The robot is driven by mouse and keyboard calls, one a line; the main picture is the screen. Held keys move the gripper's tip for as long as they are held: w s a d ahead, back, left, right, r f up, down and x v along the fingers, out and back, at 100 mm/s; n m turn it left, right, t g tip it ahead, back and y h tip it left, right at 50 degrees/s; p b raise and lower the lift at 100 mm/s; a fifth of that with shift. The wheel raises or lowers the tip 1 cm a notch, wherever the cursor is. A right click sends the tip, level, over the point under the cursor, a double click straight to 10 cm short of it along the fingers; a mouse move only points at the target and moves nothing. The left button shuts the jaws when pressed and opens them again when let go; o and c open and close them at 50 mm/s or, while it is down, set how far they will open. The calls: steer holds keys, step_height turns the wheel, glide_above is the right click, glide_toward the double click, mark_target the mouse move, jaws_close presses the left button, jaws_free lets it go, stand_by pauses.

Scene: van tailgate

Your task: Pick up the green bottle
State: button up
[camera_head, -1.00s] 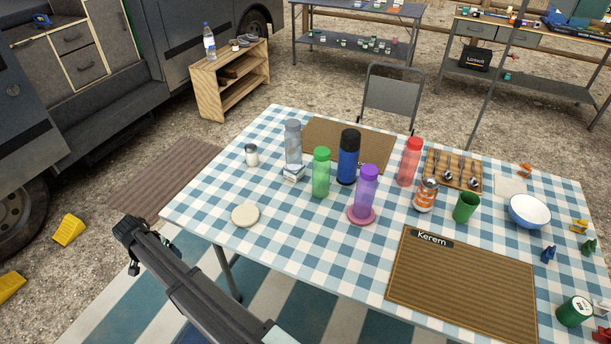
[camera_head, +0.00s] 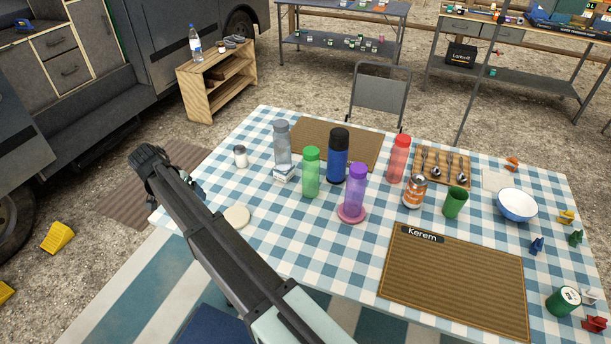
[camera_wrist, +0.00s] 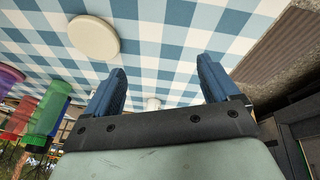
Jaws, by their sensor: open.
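The green bottle (camera_head: 311,172) stands upright on the checked tablecloth, left of the purple bottle and in front of the blue bottle with a black top. In the wrist view the green bottle (camera_wrist: 48,108) shows at the left, outside the jaws.
The purple bottle (camera_head: 355,188) on a pink coaster, the blue bottle (camera_head: 337,160), the grey bottle (camera_head: 282,146) and a small white box (camera_head: 284,174) crowd the green one. A round cream disc (camera_head: 237,217) lies near my arm. A red bottle (camera_head: 398,158) stands further right.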

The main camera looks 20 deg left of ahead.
steer(key=w+d+r+n+y, duration=0.1)
steer(key=w+d+r, duration=0.3)
steer(key=w+d, duration=0.35)
steer(key=w+d+r, duration=0.5)
steer(key=w+d, duration=0.1)
steer(key=d, duration=0.2)
steer(key=n+y, duration=0.2)
glide_toward(311, 150)
steer(key=x, duration=0.6)
steer(key=shift+w+d+f, duration=0.2)
steer(key=shift+w+d, duration=0.05)
steer(key=shift+w, duration=0.05)
steer(key=shift+s+a+x, duration=0.15)
steer(key=shift+x, duration=1.2)
steer(key=shift+s+a+x, duration=0.15)
steer(key=shift+x, duration=1.15)
steer(key=shift+c, duration=0.4)
steer(key=c, duration=1.4)
